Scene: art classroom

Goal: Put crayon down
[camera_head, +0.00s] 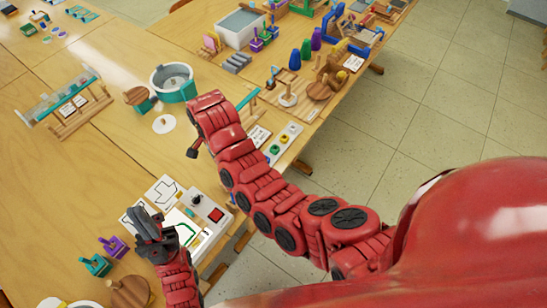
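I cannot make out a crayon in the head view. My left gripper (145,222), dark grey, is low over the near part of the wooden table (60,200), beside white sheets with black outlines (164,190). Whether its fingers are open, or hold anything, is too small to tell. A white board with a green edge (187,229) lies just right of it, partly covered. My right arm reaches across the table's right edge. A small dark part at its end (193,150) shows, but the gripper is mostly hidden behind the red arm.
A box with a red button (215,214) stands right of the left gripper. Purple (112,246) and green (96,264) blocks stand to its left. A round teal-based basin (174,82) and a wooden rack (70,105) stand farther back. The floor (430,120) at right is clear.

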